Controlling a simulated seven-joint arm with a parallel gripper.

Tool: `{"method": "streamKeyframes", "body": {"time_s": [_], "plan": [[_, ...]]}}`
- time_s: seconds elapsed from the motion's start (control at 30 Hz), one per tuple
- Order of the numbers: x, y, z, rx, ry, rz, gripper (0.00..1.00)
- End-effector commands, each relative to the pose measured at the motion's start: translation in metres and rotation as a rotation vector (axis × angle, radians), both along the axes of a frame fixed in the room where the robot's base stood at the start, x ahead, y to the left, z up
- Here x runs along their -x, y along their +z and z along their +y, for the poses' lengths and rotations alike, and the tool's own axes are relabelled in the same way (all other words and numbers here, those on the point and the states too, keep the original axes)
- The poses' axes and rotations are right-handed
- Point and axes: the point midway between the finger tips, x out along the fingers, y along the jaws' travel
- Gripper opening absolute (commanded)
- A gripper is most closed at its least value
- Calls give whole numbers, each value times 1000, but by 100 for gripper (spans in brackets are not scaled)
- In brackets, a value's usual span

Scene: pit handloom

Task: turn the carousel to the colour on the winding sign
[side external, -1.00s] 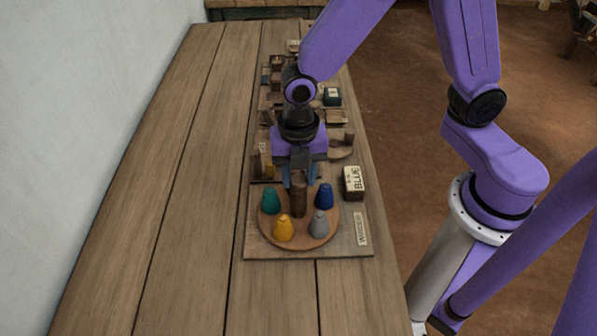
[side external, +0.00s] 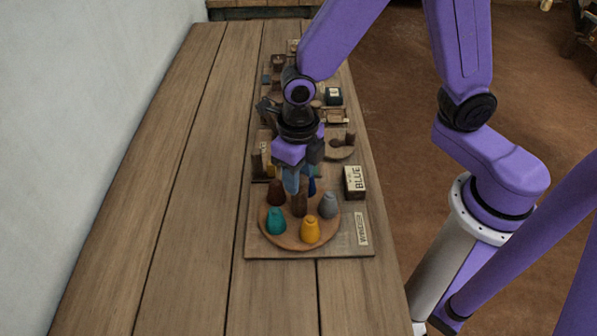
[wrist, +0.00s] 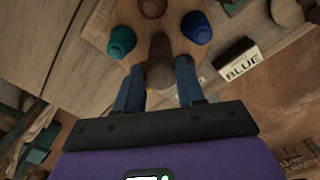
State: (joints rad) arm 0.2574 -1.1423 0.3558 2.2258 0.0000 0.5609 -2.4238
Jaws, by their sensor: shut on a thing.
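The carousel (side external: 290,239) is a round wooden disc on a board, with coloured cones around a central brown post (side external: 300,203). In the side view the teal cone (side external: 276,221) is front left, the yellow cone (side external: 311,229) front, the grey cone (side external: 328,205) right and the brown cone (side external: 275,192) back left. The blue cone (wrist: 196,27) is mostly hidden there behind my gripper. The sign (side external: 355,181) reads BLUE and stands behind the disc to the right. My gripper (side external: 298,190) points down, its blue fingers shut on the post, which also shows in the wrist view (wrist: 158,62).
A small pale plaque (side external: 363,228) lies on the board right of the disc; its lettering is unclear. Several small wooden items crowd the table strip behind my gripper. The table's left side (side external: 170,190) is clear.

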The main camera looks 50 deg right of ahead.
Motion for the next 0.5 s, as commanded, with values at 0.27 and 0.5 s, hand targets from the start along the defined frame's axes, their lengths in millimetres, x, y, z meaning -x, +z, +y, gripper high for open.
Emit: {"method": "streamKeyframes", "body": {"time_s": [0.27,0.5], "plan": [[-1,1,1,-3,186,-2,0],[-1,1,1,-3,273,-2,0]]}}
